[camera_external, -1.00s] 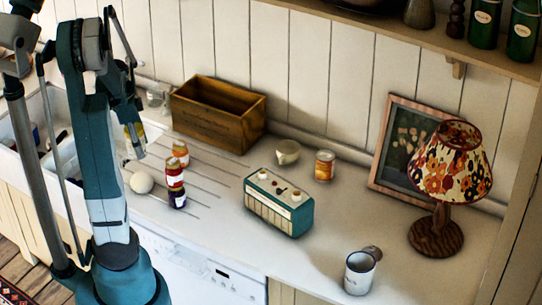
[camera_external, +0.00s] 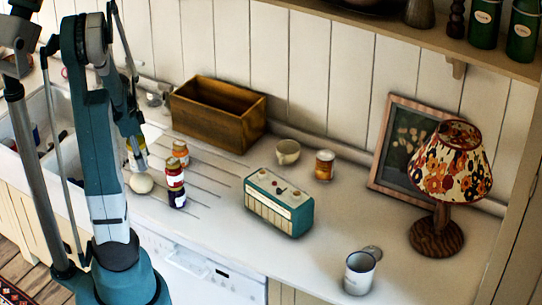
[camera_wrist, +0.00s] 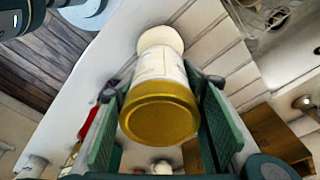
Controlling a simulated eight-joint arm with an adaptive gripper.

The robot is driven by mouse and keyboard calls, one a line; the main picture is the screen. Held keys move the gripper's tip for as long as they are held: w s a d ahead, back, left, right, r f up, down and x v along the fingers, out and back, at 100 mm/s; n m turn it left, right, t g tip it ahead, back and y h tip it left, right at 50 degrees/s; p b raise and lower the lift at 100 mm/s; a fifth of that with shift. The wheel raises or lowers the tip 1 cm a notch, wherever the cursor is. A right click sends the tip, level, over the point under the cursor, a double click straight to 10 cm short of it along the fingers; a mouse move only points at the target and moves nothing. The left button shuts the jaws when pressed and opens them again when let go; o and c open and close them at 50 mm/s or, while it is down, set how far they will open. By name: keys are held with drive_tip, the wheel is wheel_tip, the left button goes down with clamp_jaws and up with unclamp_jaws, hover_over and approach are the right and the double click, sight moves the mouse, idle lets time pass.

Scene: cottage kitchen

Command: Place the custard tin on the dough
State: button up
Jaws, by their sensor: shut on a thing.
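My gripper (camera_external: 137,157) is shut on a tin, the custard tin (camera_wrist: 160,75), with a pale label and a gold end that faces the wrist camera. Its yellowish side also shows in the external view (camera_external: 137,162). The green finger pads lie on both sides of the tin in the wrist view. The dough (camera_external: 141,184), a pale round lump on the draining board, is just below the held tin. In the wrist view the dough (camera_wrist: 162,36) shows past the far end of the tin. I cannot tell whether the tin touches it.
A wooden box (camera_external: 217,115) is behind. The sink (camera_external: 40,120) is left.

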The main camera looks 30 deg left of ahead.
drive_tip(key=shift+f, duration=1.6)
drive_tip(key=shift+f, duration=0.15)
drive_tip(key=o, duration=1)
drive_tip(key=shift+r, duration=0.2)
drive_tip(key=shift+s+a+r+p, duration=0.1)
drive_tip(key=shift+s+a+r, duration=0.1)
drive_tip(key=shift+r, duration=1.75)
drive_tip(key=shift+s+a+r+p, duration=0.15)
drive_tip(key=shift+s+a+r, duration=0.1)
drive_tip(key=shift+r, duration=1.75)
drive_tip(key=shift+s+a+r+p, duration=0.1)
drive_tip(key=shift+s+a+r, duration=0.1)
drive_tip(key=shift+r, duration=1.75)
drive_tip(key=shift+d, duration=0.1)
